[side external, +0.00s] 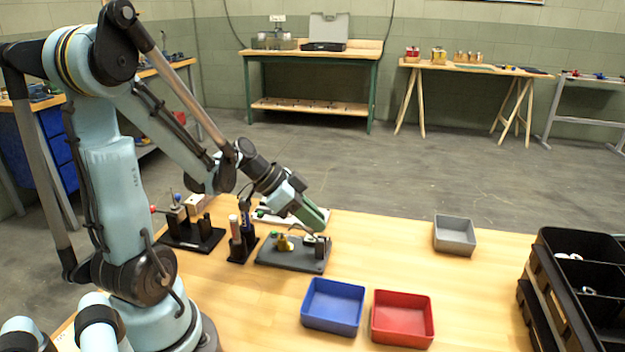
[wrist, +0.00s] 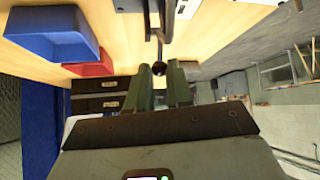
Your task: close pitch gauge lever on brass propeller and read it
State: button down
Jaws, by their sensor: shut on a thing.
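A small brass propeller (side external: 284,244) sits on a dark grey base plate (side external: 283,261) in the side external view. A dark gauge post (side external: 320,247) stands at the plate's right end. My gripper (side external: 318,222) is just above that end of the plate, tilted down to the right. In the wrist view my gripper's green fingers (wrist: 159,86) are shut around a thin dark lever (wrist: 161,45) with a round black knob (wrist: 159,69). The gauge's reading is too small to make out. The gripper partly hides the gauge in the side external view.
A blue bin (side external: 333,306) and a red bin (side external: 402,318) stand in front of the plate. A grey bin (side external: 455,235) is farther right, and a black crate (side external: 575,290) is at the right edge. Tool stands (side external: 192,236) are left of the plate. The table between them is clear.

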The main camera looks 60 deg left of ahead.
jog(key=c, duration=1)
grip_release()
jog(key=v, duration=1.2)
jog(key=shift+c, duration=0.3)
